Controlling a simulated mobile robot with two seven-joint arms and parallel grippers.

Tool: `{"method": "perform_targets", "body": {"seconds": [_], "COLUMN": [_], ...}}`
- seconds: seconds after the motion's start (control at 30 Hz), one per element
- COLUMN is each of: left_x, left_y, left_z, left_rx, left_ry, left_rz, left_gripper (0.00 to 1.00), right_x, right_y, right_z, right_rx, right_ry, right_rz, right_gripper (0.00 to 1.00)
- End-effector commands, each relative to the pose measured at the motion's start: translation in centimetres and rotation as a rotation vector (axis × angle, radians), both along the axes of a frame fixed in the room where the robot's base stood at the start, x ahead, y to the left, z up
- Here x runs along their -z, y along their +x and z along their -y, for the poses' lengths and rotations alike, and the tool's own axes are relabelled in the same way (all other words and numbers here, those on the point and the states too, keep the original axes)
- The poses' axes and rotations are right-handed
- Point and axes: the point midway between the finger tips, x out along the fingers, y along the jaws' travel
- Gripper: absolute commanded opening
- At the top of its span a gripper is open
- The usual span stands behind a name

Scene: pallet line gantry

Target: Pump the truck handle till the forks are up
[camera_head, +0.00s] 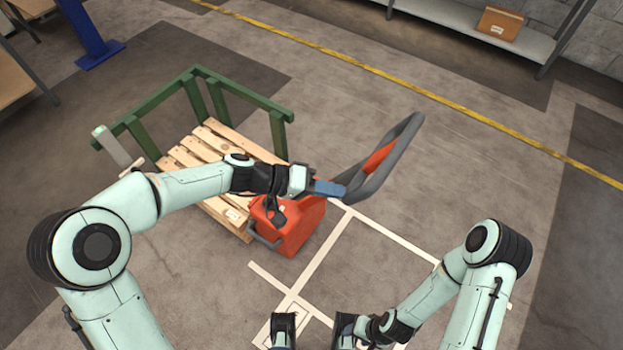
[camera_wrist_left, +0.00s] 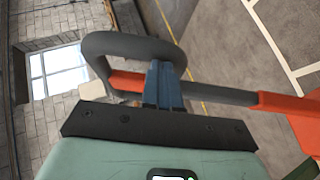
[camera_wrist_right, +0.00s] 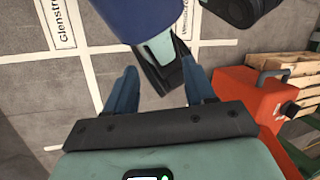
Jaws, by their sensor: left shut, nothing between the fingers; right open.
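The truck's red body (camera_head: 298,232) stands at the near end of a wooden pallet (camera_head: 185,157). Its handle (camera_head: 408,140), a dark grey loop with orange inside, tilts out to the right. The forks are hidden, so their height cannot be told. My left gripper (camera_head: 340,190) is shut with nothing between its fingers, its tips at the handle's lower part. In the left wrist view its blue fingers overlap the handle loop (camera_wrist_left: 115,42); contact is unclear. My right gripper (camera_wrist_right: 163,85) is open and empty, low and away from the handle; the red body (camera_wrist_right: 245,95) lies to its right.
A green rail frame (camera_head: 240,93) stands around the pallet's far side. White floor markings (camera_head: 325,245) run beside the truck. A shelf (camera_head: 480,25) with a cardboard box (camera_head: 499,23) is at the back right. A blue post (camera_head: 88,35) stands back left. Floor right of the handle is clear.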

Motion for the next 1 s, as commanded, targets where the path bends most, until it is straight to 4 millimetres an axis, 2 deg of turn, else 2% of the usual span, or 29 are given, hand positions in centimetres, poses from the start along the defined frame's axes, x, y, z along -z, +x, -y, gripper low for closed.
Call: {"method": "perform_targets", "body": {"seconds": [0.03, 0.17, 0.3, 0.43, 0.7, 1.0], "left_x": [1.1, 2.4, 3.5, 4.1, 4.6, 4.5], "left_y": [-0.8, -2.2, -3.3, -4.0, -4.7, -4.8], "left_z": [1.2, 3.4, 5.3, 6.5, 7.7, 7.8], "left_rx": [0.007, 0.005, 0.004, 0.002, 0.000, 0.001], "left_ry": [0.019, 0.066, 0.063, 0.062, 0.060, 0.058], "left_rz": [0.012, 0.040, 0.035, 0.037, 0.035, 0.036], "left_gripper": [0.00, 0.00, 0.00, 0.00, 0.00, 0.00], "right_x": [1.3, 3.0, 5.3, 6.7, 7.7, 7.7], "right_y": [0.2, 1.1, 4.2, 6.1, 8.0, 8.1], "right_z": [0.0, 0.0, 1.5, 2.4, 3.3, 3.4], "right_rx": [0.002, 0.007, 0.043, 0.063, 0.083, 0.085], "right_ry": [-0.001, -0.005, -0.046, -0.070, -0.095, -0.097], "right_rz": [0.008, 0.036, 0.119, 0.170, 0.221, 0.226], "right_gripper": [0.54, 0.54, 0.54, 0.54, 0.54, 0.54]}}
